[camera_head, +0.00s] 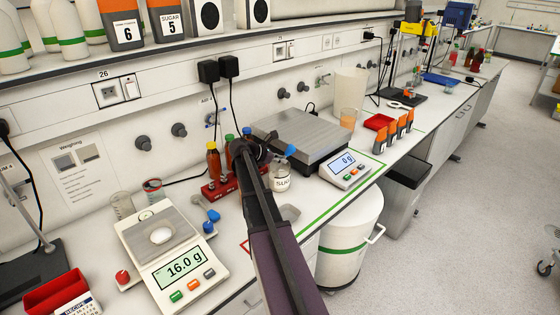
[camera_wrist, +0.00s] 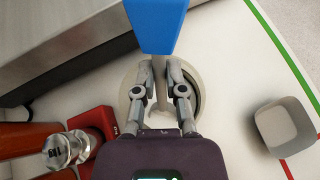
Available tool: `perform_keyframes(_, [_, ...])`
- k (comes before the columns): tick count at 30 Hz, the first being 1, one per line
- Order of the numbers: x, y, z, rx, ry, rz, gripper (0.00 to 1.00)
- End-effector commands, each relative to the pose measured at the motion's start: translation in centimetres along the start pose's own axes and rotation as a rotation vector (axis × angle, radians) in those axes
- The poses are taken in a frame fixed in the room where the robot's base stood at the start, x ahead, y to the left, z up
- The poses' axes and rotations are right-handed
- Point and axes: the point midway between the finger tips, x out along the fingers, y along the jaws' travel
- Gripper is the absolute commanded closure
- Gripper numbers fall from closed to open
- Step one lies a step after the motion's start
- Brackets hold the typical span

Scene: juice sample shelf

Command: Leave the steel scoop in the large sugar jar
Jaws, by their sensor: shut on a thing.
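The scoop has a blue handle (camera_wrist: 158,25) and a steel shaft, and the handle also shows in the head view (camera_head: 290,150). My gripper (camera_wrist: 159,72) is shut on the steel shaft just below the handle. A white jar (camera_head: 280,182) with a label starting "SU" stands below my gripper on the bench. Its round rim (camera_wrist: 197,97) shows behind my fingers in the wrist view. The lower part of the scoop points down over the jar's mouth. My fingers partly hide it, so I cannot tell how deep it sits or whether it touches.
A steel-topped scale (camera_head: 305,132) reading 0 g stands close behind the jar. A red rack (camera_head: 218,188) with capped tubes is at its left. A grey cup (camera_wrist: 284,126) stands to the right in the wrist view. A smaller scale (camera_head: 172,250) reads 16.0 g.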

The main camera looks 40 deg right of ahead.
Motion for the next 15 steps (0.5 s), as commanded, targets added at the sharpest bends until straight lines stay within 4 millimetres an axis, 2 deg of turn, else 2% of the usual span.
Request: perform_keyframes(15, [0.43,-0.08,-0.74,0.000,0.000,0.000,1.00])
